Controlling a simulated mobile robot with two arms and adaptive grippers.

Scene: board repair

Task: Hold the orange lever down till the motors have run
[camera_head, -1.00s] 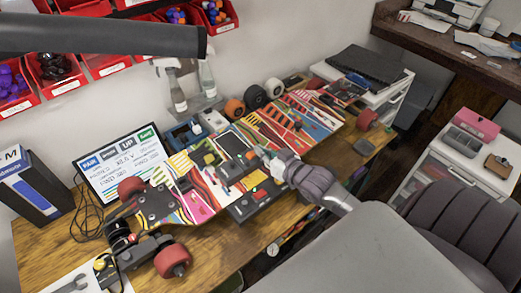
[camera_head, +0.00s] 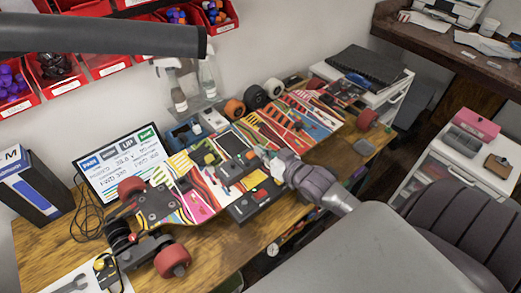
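A colourful board (camera_head: 198,200) lies on the workbench with red wheels (camera_head: 172,261) at its near left end. A small orange part (camera_head: 250,155), which may be the lever, sits mid-board just left of my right gripper (camera_head: 268,160). The gripper's pale fingertips point left and touch or hover over the dark parts there; contact and finger gap are too small to make out. A black box (camera_head: 240,212) with a red button (camera_head: 262,195) and a small green spot lies just below the fingertips. My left arm crosses the upper left; its gripper is out of view.
A screen (camera_head: 122,160) stands behind the board at left, beside a dark box (camera_head: 35,190). Spray bottles (camera_head: 176,90) and loose wheels (camera_head: 255,97) stand behind. A grey chair (camera_head: 470,225) is at right. Bare bench shows at front left.

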